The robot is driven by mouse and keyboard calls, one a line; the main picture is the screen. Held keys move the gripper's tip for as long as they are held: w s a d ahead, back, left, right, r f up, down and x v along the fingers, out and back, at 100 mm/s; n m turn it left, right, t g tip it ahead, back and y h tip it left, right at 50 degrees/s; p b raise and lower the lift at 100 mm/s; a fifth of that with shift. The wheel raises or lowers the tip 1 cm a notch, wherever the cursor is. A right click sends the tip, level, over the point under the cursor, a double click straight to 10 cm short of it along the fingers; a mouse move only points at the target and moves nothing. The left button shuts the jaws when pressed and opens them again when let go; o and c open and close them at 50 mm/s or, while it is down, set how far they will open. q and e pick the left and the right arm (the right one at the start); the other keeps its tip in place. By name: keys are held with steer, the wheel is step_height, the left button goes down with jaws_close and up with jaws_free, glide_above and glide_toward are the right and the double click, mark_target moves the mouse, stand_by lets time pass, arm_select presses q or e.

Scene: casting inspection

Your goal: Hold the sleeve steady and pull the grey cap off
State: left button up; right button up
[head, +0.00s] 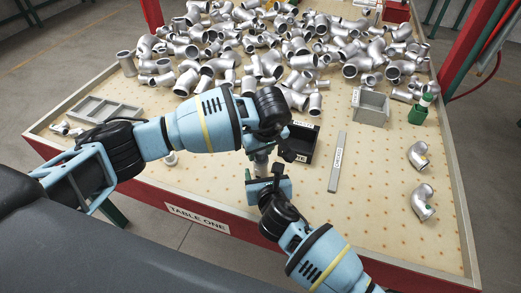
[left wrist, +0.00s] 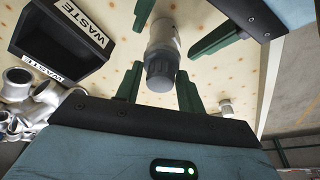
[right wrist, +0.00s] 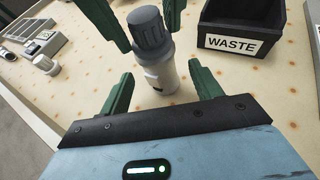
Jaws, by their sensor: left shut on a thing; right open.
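The pale cylindrical sleeve (right wrist: 158,80) carries a ribbed dark grey cap (right wrist: 148,28) on its upper end. Both show in the left wrist view too, with the cap (left wrist: 160,68) nearer that camera and the sleeve (left wrist: 164,32) beyond it. In the head view my arms mostly hide the part. I cannot tell whether the sleeve touches the table.
A black waste bin (right wrist: 235,40) stands close by. A long grey bar (head: 337,163) and a grey box (head: 371,107) lie further right. A divided tray (head: 104,112) is at the left. Many pipe fittings (head: 270,62) fill the back.

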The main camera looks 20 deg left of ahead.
steer(key=shift+w+a, duration=0.1)
steer(key=shift+w, duration=0.05)
steer(key=shift+x, duration=0.75)
steer(key=c, duration=1.2)
steer(key=shift+c, duration=0.2)
steer(key=shift+f, duration=0.1)
steer(key=shift+c, duration=0.2)
steer(key=o, duration=1.3)
steer(key=shift+c, duration=0.2)
